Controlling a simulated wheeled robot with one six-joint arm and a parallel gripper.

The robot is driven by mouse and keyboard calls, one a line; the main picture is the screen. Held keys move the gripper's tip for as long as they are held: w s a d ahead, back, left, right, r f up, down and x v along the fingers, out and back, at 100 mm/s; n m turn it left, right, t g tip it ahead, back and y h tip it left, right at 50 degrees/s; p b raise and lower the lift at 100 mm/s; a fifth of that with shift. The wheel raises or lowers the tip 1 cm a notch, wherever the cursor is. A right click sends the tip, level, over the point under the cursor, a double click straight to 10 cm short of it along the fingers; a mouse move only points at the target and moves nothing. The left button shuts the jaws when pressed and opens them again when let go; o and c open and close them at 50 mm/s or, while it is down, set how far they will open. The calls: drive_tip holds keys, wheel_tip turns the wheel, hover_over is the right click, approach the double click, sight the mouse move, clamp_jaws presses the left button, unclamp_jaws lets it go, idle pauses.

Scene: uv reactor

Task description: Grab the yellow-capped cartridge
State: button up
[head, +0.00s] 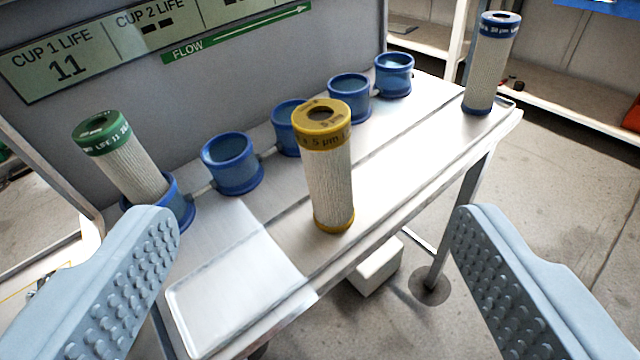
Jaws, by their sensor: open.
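The yellow-capped cartridge (329,180) stands upright on the metal bench (408,149), near its front edge. It has a pleated pale body and a yellow cap with a hole, marked 5 µm. My gripper (318,262) is open and empty. Its two grey studded fingers show at the lower left and lower right, with the cartridge beyond and between them, not touched. A green-capped cartridge (124,157) leans in the leftmost blue cup (178,203). A blue-capped cartridge (491,65) stands at the bench's right end.
Several blue cups stand in a row along the back, joined by short pipes; one cup (232,163) is empty and another is partly hidden behind the yellow-capped cartridge. A shallow metal tray (290,292) lies at the front left. A panel (68,66) reads CUP 1 LIFE 11.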

drive_tip(key=w+r+m+g, duration=0.35)
drive_tip(key=w+g, duration=0.25)
drive_tip(key=w, duration=0.5)
drive_tip(key=m+g, duration=0.6)
drive_tip(key=g, duration=0.3)
hover_over(324, 141)
drive_tip(key=w, duration=0.3)
wheel_tip(324, 141, down, 17)
drive_tip(key=c, duration=1.1)
drive_tip(key=shift+r, duration=0.1)
